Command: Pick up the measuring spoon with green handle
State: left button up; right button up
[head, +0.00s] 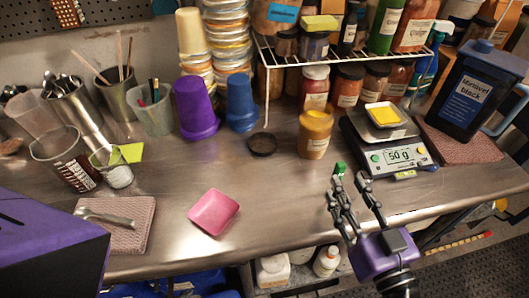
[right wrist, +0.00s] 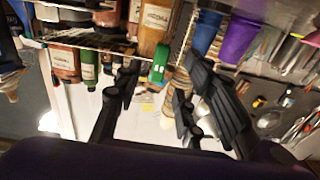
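A small green piece (head: 340,168), which looks like the green handle of the measuring spoon, shows on the steel bench left of the scale. The rest of the spoon is hidden or too small to make out. My right gripper (head: 354,196) is open, just in front of the green piece, with its left finger nearest to it. In the right wrist view a green piece (right wrist: 160,62) shows between and beyond the spread fingers of the right gripper (right wrist: 155,90), with nothing held. My left gripper's fingers are not in view.
The scale (head: 398,157) with a yellow-filled dish stands right of the green piece. A yellow-topped jar (head: 315,140) stands behind it. A pink dish (head: 214,212) lies to the left. The bench front between the pink dish and gripper is clear.

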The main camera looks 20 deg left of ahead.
aim_at(341, 175)
jog(key=shift+w+a+r, duration=0.2)
jog(key=shift+w+a, duration=0.1)
jog(key=shift+w, duration=0.15)
jog(key=p+x, duration=0.1)
jog(key=x, duration=0.2)
jog(key=shift+w+a, duration=0.15)
jog(key=shift+w, duration=0.2)
jog(key=shift+w+a+f, duration=0.2)
jog(key=shift+w, duration=0.05)
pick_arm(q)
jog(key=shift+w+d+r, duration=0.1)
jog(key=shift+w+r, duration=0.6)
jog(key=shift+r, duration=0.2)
pick_arm(e)
jog(key=shift+c, duration=0.2)
grip_shut()
